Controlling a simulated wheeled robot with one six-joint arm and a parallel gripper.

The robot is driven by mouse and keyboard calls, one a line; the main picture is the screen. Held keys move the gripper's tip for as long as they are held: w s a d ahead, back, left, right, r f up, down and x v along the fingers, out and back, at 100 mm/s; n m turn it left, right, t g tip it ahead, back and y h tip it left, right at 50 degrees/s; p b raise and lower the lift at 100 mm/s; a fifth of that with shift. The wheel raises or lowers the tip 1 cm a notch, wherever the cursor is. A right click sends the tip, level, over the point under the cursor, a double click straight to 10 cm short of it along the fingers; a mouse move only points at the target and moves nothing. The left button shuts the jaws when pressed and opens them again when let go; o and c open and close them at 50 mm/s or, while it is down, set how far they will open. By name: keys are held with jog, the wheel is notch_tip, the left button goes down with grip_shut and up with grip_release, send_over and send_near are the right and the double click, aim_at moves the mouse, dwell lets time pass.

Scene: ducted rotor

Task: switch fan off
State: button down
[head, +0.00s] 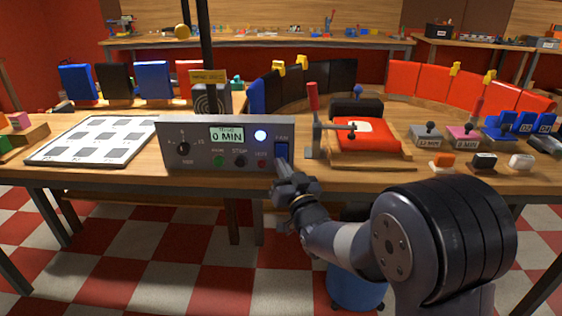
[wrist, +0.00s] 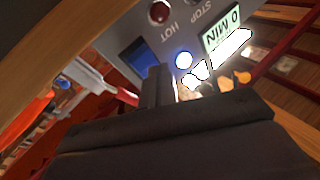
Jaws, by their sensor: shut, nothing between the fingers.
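The grey control panel (head: 215,162) stands on the wooden table, with a display reading 0 MIN (head: 228,137). At its right end is the blue fan switch (head: 282,150) under a FAN label, with a lit white-blue lamp (head: 260,135) to its left. My gripper (head: 285,172) is shut and empty, its tip just below or at the lower part of the switch. In the wrist view my gripper (wrist: 160,90) points at the blue switch (wrist: 143,60), partly covering it. The lit lamp (wrist: 183,60) shows beside it. I cannot tell whether the fingertips touch the switch.
A dark fan-like ducted unit (head: 208,98) stands behind the panel. Right of the panel is a red-handled toggle clamp (head: 313,110) beside a red pad (head: 365,135). A white grid board (head: 98,139) lies at left. Small switches and blocks (head: 462,136) sit at right.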

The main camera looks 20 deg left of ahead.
dwell(0.3)
jog(key=shift+w+f+b, duration=0.15)
jog(key=shift+w+b, duration=0.25)
jog(key=shift+b, duration=0.2)
jog(key=shift+w+a+f+b, duration=0.15)
jog(key=shift+w+f+b, duration=0.15)
jog(key=shift+w, duration=0.1)
dwell(0.5)
jog(key=shift+r, duration=0.1)
jog(key=shift+s+r+b, duration=0.3)
jog(key=shift+s+r, duration=0.05)
jog(key=shift+s, duration=0.45)
jog(key=shift+d, duration=0.2)
jog(key=s, duration=0.1)
jog(key=s+r, duration=0.1)
jog(key=s, duration=0.1)
jog(key=s+d+r, duration=0.1)
jog(key=shift+s+r+b, duration=0.1)
jog(key=shift+s+b, duration=0.1)
jog(key=shift+b, duration=0.2)
